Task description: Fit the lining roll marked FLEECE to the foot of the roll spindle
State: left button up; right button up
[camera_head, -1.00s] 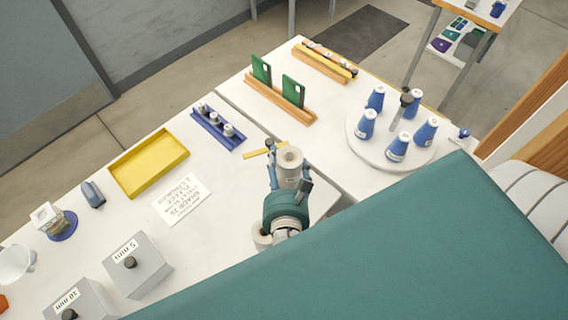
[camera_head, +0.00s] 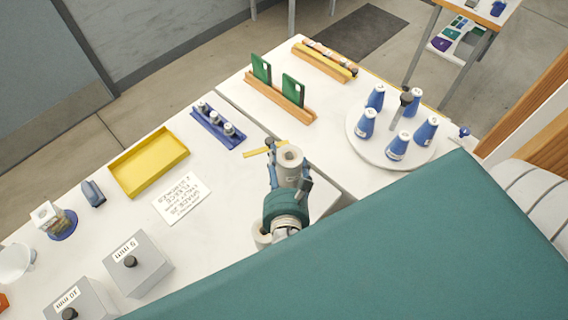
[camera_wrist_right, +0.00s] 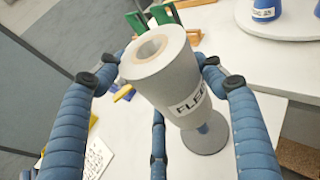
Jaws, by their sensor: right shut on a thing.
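The FLEECE lining roll (camera_head: 290,160) is a pale grey roll with a tan core ring around a hole. It also shows in the right wrist view (camera_wrist_right: 172,80), tilted there, with part of its FLEECE label readable. My right gripper (camera_head: 289,174) is shut on its sides; the blue fingers (camera_wrist_right: 160,64) press it from left and right. Below the roll, the right wrist view shows a grey round disc (camera_wrist_right: 206,141) with a short narrower part on it. I cannot tell whether this is the roll spindle's foot. My left gripper is not in view.
A second pale roll (camera_head: 262,238) is partly hidden by my right arm. A yellow tray (camera_head: 150,163), a blue rack (camera_head: 218,130), a printed card (camera_head: 181,199) and grey boxes (camera_head: 137,263) stand left. Blue cones stand on a white turntable (camera_head: 366,151) at right.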

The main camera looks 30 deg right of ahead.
aim_at(285, 184)
jog(key=shift+f+b, duration=1.7)
jog(key=shift+f, duration=0.95)
jog(key=shift+s+f, duration=0.15)
jog(key=shift+f, duration=0.1)
dwell(0.4)
jog(key=shift+r+p, duration=1.75)
jog(key=shift+r, duration=1.55)
jog(key=shift+a+f, duration=0.1)
jog(key=shift+f, duration=0.3)
dwell(1.0)
